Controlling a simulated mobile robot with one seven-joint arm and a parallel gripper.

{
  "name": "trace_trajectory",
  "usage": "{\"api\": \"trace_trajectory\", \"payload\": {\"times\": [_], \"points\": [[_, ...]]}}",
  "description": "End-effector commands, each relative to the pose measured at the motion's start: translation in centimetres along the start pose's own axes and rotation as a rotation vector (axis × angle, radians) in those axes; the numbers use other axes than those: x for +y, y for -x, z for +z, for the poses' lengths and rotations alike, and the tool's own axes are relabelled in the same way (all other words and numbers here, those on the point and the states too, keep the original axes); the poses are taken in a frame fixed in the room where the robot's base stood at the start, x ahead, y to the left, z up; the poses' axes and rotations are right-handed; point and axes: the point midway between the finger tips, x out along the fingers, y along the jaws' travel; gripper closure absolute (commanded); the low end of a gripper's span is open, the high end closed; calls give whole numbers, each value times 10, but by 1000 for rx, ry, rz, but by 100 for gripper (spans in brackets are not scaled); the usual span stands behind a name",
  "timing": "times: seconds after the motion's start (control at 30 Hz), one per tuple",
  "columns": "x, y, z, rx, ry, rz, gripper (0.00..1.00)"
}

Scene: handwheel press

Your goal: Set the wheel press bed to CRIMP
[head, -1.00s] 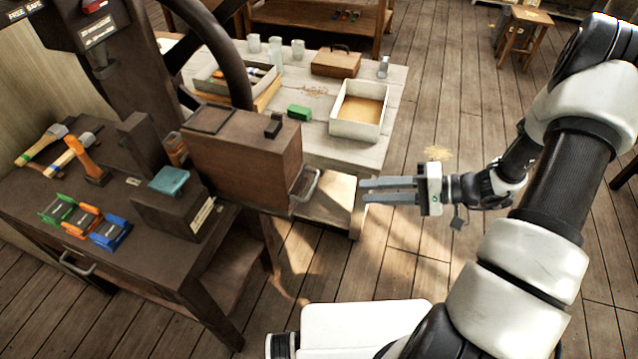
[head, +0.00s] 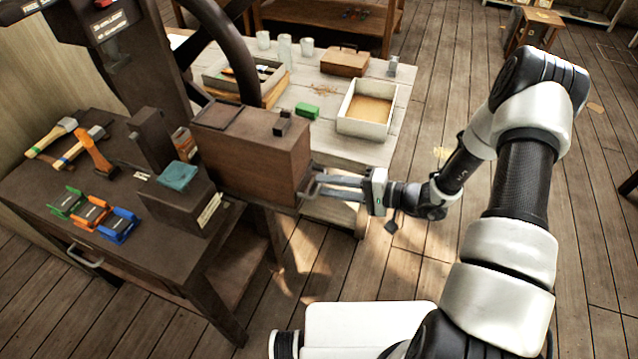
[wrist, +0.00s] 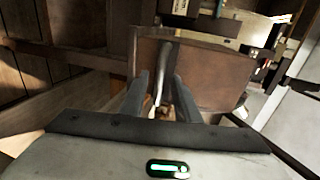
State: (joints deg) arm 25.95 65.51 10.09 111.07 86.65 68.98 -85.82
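The dark press stands at the upper left of the head view, with part of its curved handwheel (head: 229,48) in sight. I see no readable CRIMP mark. A brown box-like block (head: 262,158) sits at the bench's right end, with a metal bar handle (head: 309,186) on its right face. My gripper (head: 322,186) is at this handle, its fingers pointing left. In the wrist view the two fingers (wrist: 160,85) stand apart, one on each side of the handle (wrist: 164,65). A gap shows beside it, so the fingers look open.
The dark bench (head: 165,262) holds hammers and green, orange and blue holders (head: 92,213). A teal item (head: 177,175) lies on a dark block. Behind, a pale table (head: 392,105) carries an open white tray (head: 366,108) and a green block (head: 307,111).

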Motion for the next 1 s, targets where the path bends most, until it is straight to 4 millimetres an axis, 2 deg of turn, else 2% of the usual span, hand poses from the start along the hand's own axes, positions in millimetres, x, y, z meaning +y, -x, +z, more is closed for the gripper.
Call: {"api": "trace_trajectory", "payload": {"times": [0.1, 0.2, 0.57, 0.73, 0.77, 1.0], "points": [[0, -18, 0, -2, 1, 0, 71], [0, -26, 0, 0, 0, 1, 71], [0, -31, 0, 1, 1, 0, 71], [0, -31, 0, 1, 1, 0, 98], [0, -31, 0, 1, 0, 0, 100], [0, -31, 0, 1, 1, 0, 100]]}}
